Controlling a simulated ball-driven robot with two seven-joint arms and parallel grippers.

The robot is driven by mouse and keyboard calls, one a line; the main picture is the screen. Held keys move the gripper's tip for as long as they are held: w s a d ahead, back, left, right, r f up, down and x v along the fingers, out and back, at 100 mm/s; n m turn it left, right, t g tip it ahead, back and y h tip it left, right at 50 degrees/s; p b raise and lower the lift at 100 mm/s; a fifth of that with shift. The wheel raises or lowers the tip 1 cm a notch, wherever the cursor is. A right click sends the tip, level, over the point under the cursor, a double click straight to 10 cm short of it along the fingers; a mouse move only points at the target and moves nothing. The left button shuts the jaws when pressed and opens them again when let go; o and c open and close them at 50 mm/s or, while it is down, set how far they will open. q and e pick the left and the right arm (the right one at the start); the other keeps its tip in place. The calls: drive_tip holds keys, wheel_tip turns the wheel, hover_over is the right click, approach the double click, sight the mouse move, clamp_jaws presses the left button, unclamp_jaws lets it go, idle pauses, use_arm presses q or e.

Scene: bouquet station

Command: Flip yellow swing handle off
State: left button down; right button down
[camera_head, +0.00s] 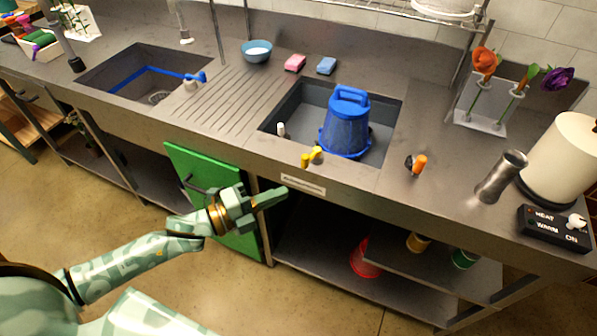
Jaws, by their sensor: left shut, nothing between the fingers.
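The yellow swing handle (312,157) sits at the front rim of the right sink (271,122), in front of the blue bucket (346,126). My left gripper (284,193) is shut and empty. In the picture it is below and left of the yellow handle, in front of the counter's front face and the green cabinet door (185,165). It appears apart from the handle. My right gripper is not in view.
An orange-topped knob (416,163) and a metal cup (501,176) stand on the counter to the right, near a paper roll (565,160) and a heater switch box (553,227). The left sink (110,72) holds a blue hose. Open shelves lie below the counter.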

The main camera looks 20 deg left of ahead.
sight(311, 154)
use_arm(q)
drive_tip(key=shift+w, duration=0.1)
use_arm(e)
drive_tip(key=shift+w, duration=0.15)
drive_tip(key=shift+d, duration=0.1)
use_arm(q)
drive_tip(key=w+d+b, duration=0.1)
drive_tip(key=w+d, duration=0.1)
drive_tip(key=w, duration=0.7)
drive_tip(key=shift+d, duration=0.35)
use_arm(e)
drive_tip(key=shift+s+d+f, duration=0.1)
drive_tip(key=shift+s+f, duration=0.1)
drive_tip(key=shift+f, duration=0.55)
use_arm(q)
drive_tip(key=shift+f, duration=0.1)
drive_tip(key=shift+a, duration=0.1)
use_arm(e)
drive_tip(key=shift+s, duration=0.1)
